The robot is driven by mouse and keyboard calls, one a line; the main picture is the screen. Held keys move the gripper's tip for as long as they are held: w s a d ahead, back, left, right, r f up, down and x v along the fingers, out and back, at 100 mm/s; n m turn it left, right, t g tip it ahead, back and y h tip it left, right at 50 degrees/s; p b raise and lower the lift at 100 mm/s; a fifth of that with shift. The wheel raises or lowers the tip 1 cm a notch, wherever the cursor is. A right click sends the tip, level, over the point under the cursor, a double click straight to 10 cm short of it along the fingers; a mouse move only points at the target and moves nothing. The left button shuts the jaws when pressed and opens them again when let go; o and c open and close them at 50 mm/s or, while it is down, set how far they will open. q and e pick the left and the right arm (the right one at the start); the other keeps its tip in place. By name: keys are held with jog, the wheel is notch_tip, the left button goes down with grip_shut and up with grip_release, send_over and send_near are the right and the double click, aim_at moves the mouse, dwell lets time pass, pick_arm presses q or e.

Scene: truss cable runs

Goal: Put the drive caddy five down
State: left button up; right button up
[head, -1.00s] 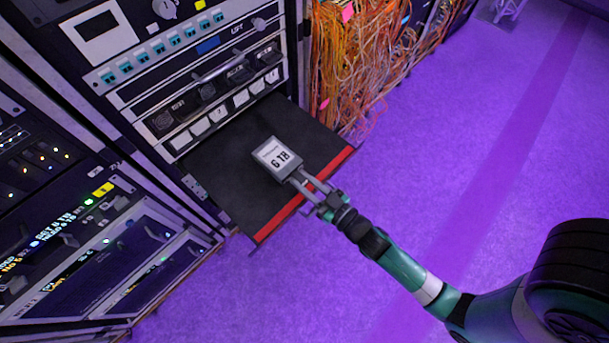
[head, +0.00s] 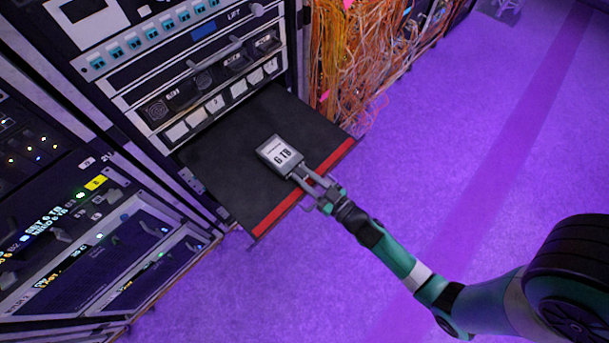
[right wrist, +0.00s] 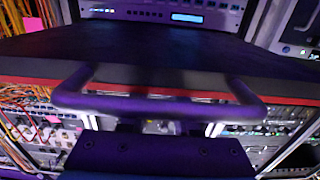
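The drive caddy (head: 279,154) is a small grey box with a white label reading "6 TB". In the head view it is over the black shelf (head: 225,150), close to its red front edge; I cannot tell whether it touches the shelf. My right gripper (head: 322,193) is at the outer end of the caddy's handle and appears shut on it. In the right wrist view the U-shaped handle (right wrist: 150,106) spans the picture before the shelf (right wrist: 170,48); that view is blurred and the fingertips are not clear. My left gripper is not in view.
Behind the shelf stands a rack with a row of drive bays (head: 210,85) and white buttons. A panel at left (head: 50,235) has lit text. Orange cables (head: 350,60) hang right of the shelf. The purple floor (head: 450,140) is clear.

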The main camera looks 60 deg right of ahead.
jog(key=o, duration=0.3)
jog(key=shift+o, duration=0.2)
jog(key=shift+r, duration=0.25)
jog(key=s+a+p, duration=0.2)
jog(key=s+p, duration=0.2)
jog(key=s, duration=0.8)
jog(key=shift+a+f, duration=0.15)
jog(key=shift+a, duration=0.05)
jog(key=shift+w, duration=0.1)
